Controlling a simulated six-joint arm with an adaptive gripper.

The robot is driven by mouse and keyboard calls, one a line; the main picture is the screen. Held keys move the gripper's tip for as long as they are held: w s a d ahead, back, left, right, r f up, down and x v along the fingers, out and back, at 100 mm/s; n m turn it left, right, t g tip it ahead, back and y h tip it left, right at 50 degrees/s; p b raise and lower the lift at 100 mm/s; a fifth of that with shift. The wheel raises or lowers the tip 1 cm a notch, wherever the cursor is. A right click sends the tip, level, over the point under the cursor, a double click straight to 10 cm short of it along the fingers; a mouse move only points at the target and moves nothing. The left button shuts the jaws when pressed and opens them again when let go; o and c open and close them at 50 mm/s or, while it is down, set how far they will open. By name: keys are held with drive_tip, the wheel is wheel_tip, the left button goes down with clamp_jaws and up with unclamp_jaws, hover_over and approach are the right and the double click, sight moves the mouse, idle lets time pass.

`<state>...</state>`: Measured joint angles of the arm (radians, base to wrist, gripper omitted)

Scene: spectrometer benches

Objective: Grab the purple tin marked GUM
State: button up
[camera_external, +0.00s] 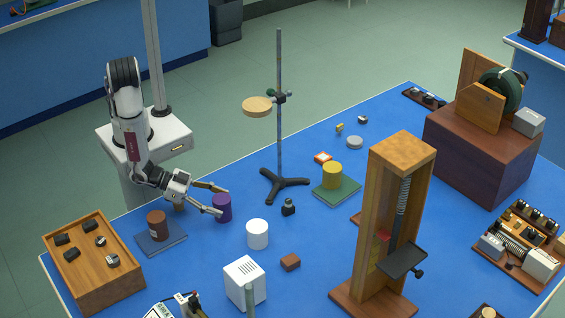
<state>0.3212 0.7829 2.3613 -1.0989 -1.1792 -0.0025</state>
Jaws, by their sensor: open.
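The purple tin (222,209) stands upright on the blue bench top, left of the picture's middle. Its marking is too small to read. My gripper (224,201) is open and low over the bench, reaching in from the left. One finger is behind the tin's upper part and the other is at its left front side. The tin appears to be at or between the fingertips. I cannot tell whether either finger touches it.
A brown tin (156,225) stands on a dark blue mat left of the purple tin. A white cylinder (257,234) stands close at its right front. A ring stand (279,150) rises behind. A wooden tray (95,270) lies front left. A tall wooden frame (402,150) stands right.

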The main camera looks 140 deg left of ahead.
idle(0.4)
drive_tip(key=c, duration=1.3)
drive_tip(key=shift+r, duration=0.2)
drive_tip(key=shift+r, duration=4.8)
